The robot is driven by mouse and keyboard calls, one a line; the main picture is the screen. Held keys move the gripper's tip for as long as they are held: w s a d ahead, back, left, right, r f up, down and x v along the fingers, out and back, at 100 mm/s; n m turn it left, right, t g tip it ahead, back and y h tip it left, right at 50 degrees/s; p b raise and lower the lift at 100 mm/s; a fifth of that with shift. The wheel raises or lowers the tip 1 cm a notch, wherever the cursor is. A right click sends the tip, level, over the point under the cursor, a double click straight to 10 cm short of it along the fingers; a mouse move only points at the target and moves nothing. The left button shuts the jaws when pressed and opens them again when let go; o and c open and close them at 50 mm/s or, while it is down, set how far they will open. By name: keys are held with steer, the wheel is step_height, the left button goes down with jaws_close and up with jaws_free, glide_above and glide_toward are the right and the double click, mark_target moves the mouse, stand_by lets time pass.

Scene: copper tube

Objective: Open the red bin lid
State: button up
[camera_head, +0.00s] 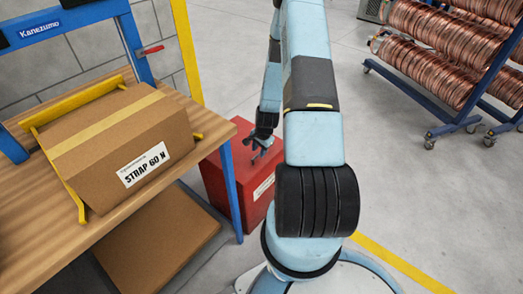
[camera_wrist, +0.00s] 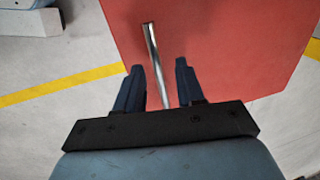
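The red bin (camera_head: 222,188) stands on the floor beside the wooden bench, partly hidden behind my arm and a blue bench leg. Its red lid (camera_wrist: 225,45) fills the upper right of the wrist view and looks closed. A thin metal bar handle (camera_wrist: 155,60) lies along the lid. My gripper (camera_head: 258,150) is over the lid, pointing down. In the wrist view my gripper (camera_wrist: 160,70) has its two dark fingers apart, one on each side of the handle's line. Whether the fingers touch the handle or lid cannot be told.
The wooden bench (camera_head: 75,235) with a strapped cardboard box (camera_head: 110,145) stands close on the left. A blue leg (camera_head: 231,190) is right by the bin. Racks of copper coils (camera_head: 440,40) stand at the upper right. The floor (camera_head: 440,200) on the right is clear.

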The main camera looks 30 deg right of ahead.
steer(key=shift+w+f, duration=0.1)
steer(key=shift+f, duration=0.45)
steer(key=shift+c, duration=0.2)
steer(key=c, duration=0.6)
jaws_close()
steer(key=shift+w+a+r, duration=0.1)
steer(key=shift+w, duration=0.05)
